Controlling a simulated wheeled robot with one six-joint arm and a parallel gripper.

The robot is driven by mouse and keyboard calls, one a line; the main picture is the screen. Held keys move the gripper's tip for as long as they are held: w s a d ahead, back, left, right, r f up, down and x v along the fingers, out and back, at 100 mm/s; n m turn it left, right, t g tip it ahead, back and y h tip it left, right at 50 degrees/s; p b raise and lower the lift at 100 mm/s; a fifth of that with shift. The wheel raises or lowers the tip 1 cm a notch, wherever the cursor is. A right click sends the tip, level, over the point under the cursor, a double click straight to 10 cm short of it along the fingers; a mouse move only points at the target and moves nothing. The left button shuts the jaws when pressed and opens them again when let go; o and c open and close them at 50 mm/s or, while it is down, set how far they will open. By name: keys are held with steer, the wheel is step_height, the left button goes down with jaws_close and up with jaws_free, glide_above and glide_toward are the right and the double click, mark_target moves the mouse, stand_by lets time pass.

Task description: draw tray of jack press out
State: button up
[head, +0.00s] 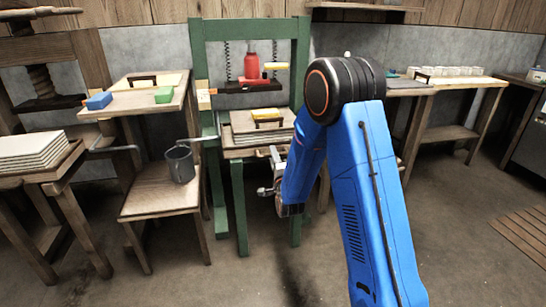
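The jack press is a green frame (211,60) with a red jack (252,68) on a dark hanging plate (240,88). Below the plate, a wooden tray (245,153) sits at the press's front, carrying a board stack with a black and yellow handle (268,118) on top. My gripper (268,177) is in front of the tray's right part, low and near its front edge. My blue arm hides the right side of the press. Whether the gripper touches the tray, and whether its fingers are open or shut, I cannot tell.
A stack of white sheets (35,151) is at far left. A bench with white cups (455,71) is at right. The floor in front is clear.

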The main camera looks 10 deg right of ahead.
steer(key=s+f, duration=0.2)
steer(key=s, duration=0.9)
steer(key=shift+s, duration=0.15)
steer(key=s+d+r+n+g, duration=0.2)
steer(key=s+r+n+g, duration=0.25)
steer(key=s, duration=0.25)
steer(key=s+d+r+n+g, duration=0.1)
steer(key=s+r+n+g, duration=0.3)
steer(key=s+n, duration=0.25)
steer(key=s+d+n+g, duration=0.2)
steer(key=s+n+g, duration=0.1)
steer(key=s, duration=1.2)
steer(key=s+d+r+n+g, duration=0.1)
steer(key=s+n+g, duration=0.3)
steer(key=s, duration=1)
steer(key=shift+s+d+r, duration=0.25)
steer(key=shift+s+d, duration=0.1)
steer(key=shift+s, duration=0.05)
